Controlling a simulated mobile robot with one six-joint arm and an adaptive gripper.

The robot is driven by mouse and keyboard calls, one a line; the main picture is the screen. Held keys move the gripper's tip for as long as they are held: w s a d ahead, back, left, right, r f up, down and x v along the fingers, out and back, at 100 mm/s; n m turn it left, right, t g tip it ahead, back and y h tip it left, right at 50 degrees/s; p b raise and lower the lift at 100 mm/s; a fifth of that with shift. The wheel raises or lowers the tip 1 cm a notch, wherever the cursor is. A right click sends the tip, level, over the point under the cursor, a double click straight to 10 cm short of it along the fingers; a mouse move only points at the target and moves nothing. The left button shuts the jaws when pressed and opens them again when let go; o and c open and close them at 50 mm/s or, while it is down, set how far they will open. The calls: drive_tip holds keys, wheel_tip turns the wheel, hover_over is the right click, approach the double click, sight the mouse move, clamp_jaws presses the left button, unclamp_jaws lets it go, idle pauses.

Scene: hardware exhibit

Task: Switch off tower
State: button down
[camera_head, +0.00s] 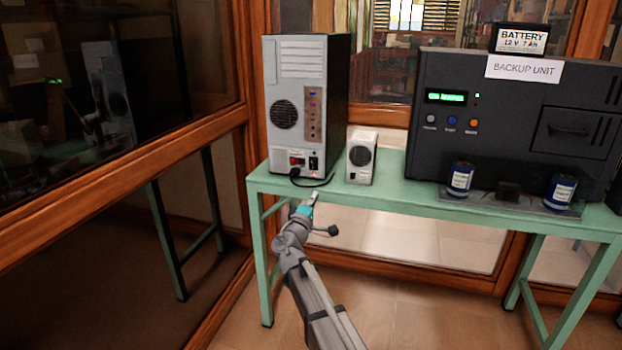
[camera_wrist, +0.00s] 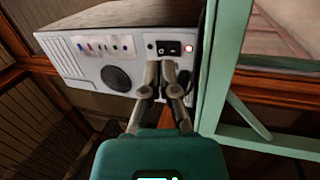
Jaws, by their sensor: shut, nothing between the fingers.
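The tower (camera_head: 310,105) is a grey computer case with black sides, standing upright at the left end of the green table, its back panel facing me. Low on that panel are a small red switch (camera_head: 296,161) and a black power socket with a cable; a small red light glows beside them. In the wrist view the tower (camera_wrist: 75,58) appears turned on its side, with a black socket area (camera_wrist: 168,48) and a lit spot near its lower end. My gripper (camera_head: 314,198) is shut and empty, below and in front of this panel; its fingertips (camera_wrist: 162,68) overlap the panel's lower part in the wrist view. Contact cannot be told.
The green table (camera_head: 410,197) has a front edge close to my gripper. A small white box (camera_head: 361,157) stands right of the tower. A dark backup unit (camera_head: 390,130) with a battery (camera_head: 520,38) on top and blue cans is further right. A wood-framed glass wall is at left.

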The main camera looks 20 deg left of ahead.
sight(313, 162)
drive_tip(key=a, duration=0.1)
drive_tip(key=a+n+y, duration=0.1)
drive_tip(key=a, duration=0.1)
drive_tip(key=s+a+n+y+b, duration=0.1)
drive_tip(key=shift+a+f+t, duration=0.35)
drive_tip(key=shift+f+t, duration=0.05)
drive_tip(key=shift+w, duration=0.2)
drive_tip(key=p+x, duration=0.4)
drive_tip(key=x, duration=0.9)
drive_tip(key=shift+w+r+p, duration=0.2)
drive_tip(key=shift+w+p, duration=0.1)
drive_tip(key=shift+p, duration=0.05)
drive_tip(key=shift+w+d+r+p, duration=0.15)
drive_tip(key=shift+w+d+p, duration=0.1)
drive_tip(key=shift+d+p, duration=0.1)
drive_tip(key=shift+s+a, duration=0.15)
drive_tip(key=shift+a, duration=0.3)
